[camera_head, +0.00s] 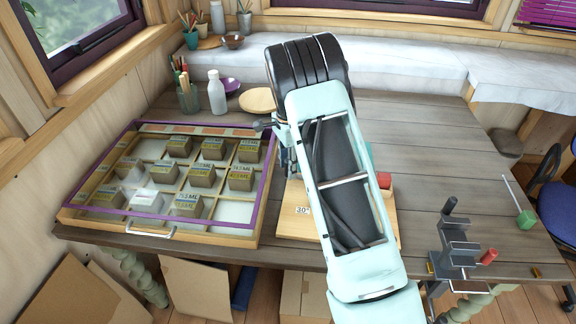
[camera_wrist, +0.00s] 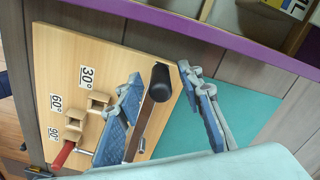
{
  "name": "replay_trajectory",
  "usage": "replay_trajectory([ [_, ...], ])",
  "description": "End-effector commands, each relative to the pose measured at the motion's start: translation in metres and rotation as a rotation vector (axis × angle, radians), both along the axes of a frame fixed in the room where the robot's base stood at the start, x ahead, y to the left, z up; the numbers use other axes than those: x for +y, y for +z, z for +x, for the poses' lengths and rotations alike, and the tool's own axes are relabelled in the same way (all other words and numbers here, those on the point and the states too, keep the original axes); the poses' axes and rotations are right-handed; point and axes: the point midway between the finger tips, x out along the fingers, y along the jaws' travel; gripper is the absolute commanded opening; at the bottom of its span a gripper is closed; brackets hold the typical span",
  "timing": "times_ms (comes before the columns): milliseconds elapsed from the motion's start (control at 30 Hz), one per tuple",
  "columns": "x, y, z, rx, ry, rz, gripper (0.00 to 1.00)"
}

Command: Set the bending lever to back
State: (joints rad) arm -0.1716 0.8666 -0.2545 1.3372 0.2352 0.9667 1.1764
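The bending board (camera_wrist: 62,55) is light wood with 30°, 60° and 90° labels beside small wooden blocks; its front part shows in the head view (camera_head: 296,226). A lever with a dark, rounded knob (camera_wrist: 160,80) and a brown bar rises over the board in the wrist view. My gripper (camera_wrist: 165,115) is open, with one blue-padded finger on each side of the lever. The left finger is close beside the bar; I cannot tell whether it touches. A red handle (camera_wrist: 63,154) lies near the 90° label. My arm hides most of the board in the head view.
A purple-framed case of labelled boxes (camera_head: 72,212) stands left of the board. A white bottle (camera_head: 217,92) and a wooden plate (camera_head: 257,100) are behind. A metal fixture with a red handle (camera_head: 457,252) is at the right table edge. The table's right side is mostly clear.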

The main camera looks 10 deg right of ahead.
Motion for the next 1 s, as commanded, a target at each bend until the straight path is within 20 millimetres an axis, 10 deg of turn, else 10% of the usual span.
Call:
replay_trajectory([
  [267,0.0,0.018,0.001,-0.003,0.001,0.0,0.34],
  [700,0.0,0.105,0.001,-0.003,0.0,0.0,0.34],
  [1000,0.0,0.12,0.0,0.0,0.0,0.0,0.34],
])
